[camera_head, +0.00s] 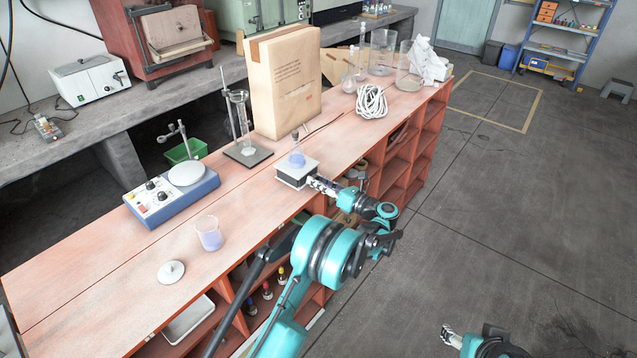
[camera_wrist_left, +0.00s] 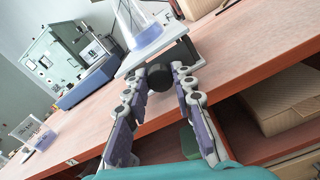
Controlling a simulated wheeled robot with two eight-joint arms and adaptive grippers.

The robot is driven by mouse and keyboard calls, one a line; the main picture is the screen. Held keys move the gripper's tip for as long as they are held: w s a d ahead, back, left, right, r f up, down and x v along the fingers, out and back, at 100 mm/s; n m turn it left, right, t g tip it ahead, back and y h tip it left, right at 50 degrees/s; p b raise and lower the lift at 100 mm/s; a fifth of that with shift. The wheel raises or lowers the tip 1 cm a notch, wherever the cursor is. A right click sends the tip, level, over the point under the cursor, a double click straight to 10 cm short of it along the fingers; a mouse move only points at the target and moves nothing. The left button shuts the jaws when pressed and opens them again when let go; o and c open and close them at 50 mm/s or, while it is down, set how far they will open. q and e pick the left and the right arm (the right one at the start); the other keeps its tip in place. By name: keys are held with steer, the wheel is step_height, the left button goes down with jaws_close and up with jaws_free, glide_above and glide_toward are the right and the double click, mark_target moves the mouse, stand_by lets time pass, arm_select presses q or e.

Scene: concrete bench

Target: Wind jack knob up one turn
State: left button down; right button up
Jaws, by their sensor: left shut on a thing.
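The lab jack (camera_head: 297,173) stands near the front edge of the wooden bench top, with a white top plate. A flask (camera_head: 297,157) with bluish liquid stands on the plate. My left gripper (camera_head: 320,183) reaches the jack's front side. In the left wrist view the black jack knob (camera_wrist_left: 160,77) sits between the fingertips of my left gripper (camera_wrist_left: 170,78), which is shut on it. The jack plate shows above the knob in that view (camera_wrist_left: 155,48). The knob is hidden in the head view. My right gripper (camera_head: 451,337) is low over the floor at bottom right, small and unclear.
A beaker with bluish liquid (camera_head: 209,234), a white lid-like disc (camera_head: 171,271) and a blue stirrer hotplate (camera_head: 172,194) stand to the left. A glass cylinder on a stand (camera_head: 241,122) and a large paper bag (camera_head: 283,82) are behind. White coiled rope (camera_head: 371,101) lies further right.

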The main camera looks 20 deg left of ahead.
arm_select(q)
steer(key=c, duration=1.3)
jaws_free()
steer(key=shift+o, duration=0.2)
steer(key=v, duration=1.2)
